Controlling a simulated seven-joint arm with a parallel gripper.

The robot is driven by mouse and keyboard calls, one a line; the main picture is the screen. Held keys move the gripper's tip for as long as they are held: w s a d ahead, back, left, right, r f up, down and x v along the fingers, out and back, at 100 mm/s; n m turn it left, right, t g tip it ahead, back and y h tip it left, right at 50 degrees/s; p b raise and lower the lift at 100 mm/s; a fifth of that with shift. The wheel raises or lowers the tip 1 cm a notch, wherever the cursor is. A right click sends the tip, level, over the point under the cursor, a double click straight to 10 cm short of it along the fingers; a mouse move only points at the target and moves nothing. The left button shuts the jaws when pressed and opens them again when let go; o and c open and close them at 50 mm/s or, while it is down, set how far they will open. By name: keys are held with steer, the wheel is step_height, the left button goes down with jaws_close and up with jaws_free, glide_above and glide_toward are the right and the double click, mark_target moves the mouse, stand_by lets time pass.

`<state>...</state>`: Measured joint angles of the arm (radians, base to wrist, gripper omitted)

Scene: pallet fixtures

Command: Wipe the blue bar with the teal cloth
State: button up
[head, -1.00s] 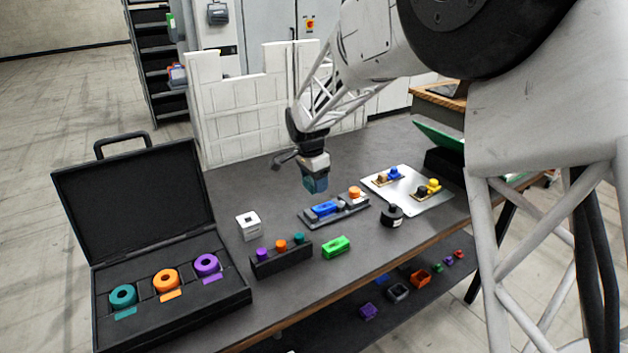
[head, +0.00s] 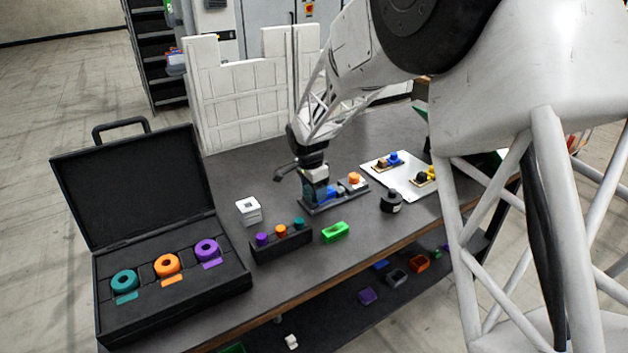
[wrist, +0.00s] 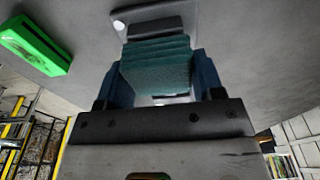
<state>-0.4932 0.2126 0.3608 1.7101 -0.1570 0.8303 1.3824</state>
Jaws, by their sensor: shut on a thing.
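My gripper (head: 314,192) points down over the left end of a dark grey fixture (head: 337,206) on the table. It is shut on the folded teal cloth (wrist: 156,66), which sits between its two blue fingers in the wrist view. The blue bar (head: 331,193) lies on the fixture, and its left part is hidden behind my gripper in the head view. The cloth's lower edge is down at the bar, but I cannot tell whether they touch. The bar cannot be made out in the wrist view.
Nearby are a black round piece (head: 391,202), a green block (head: 335,232), a black peg rack (head: 282,247) and a white cube (head: 249,211). An open black case (head: 222,292) lies at left, a white plate (head: 409,188) at right.

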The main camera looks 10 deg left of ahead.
mark_target(330, 189)
steer(key=shift+w+d+r, duration=0.15)
steer(key=shift+w+d, duration=0.25)
steer(key=shift+d, duration=0.05)
steer(key=shift+w+d+f, duration=0.2)
steer(key=shift+w+d, duration=0.55)
steer(key=shift+w, duration=0.05)
steer(key=shift+w+d+r, duration=0.15)
steer(key=shift+w+d, duration=0.1)
steer(key=shift+w+d+f, duration=0.2)
steer(key=shift+w+d, duration=0.1)
steer(key=shift+w+d+r, duration=0.15)
steer(key=shift+w+d, duration=0.6)
steer(key=shift+s+a, duration=0.35)
steer(key=shift+a, duration=0.05)
steer(key=shift+s+a, duration=0.15)
steer(key=shift+s, duration=0.05)
steer(key=shift+s+a, duration=1.1)
steer(key=shift+a, duration=0.05)
steer(key=shift+s+a, duration=0.8)
steer(key=shift+s, duration=0.05)
steer(key=shift+r, duration=4)
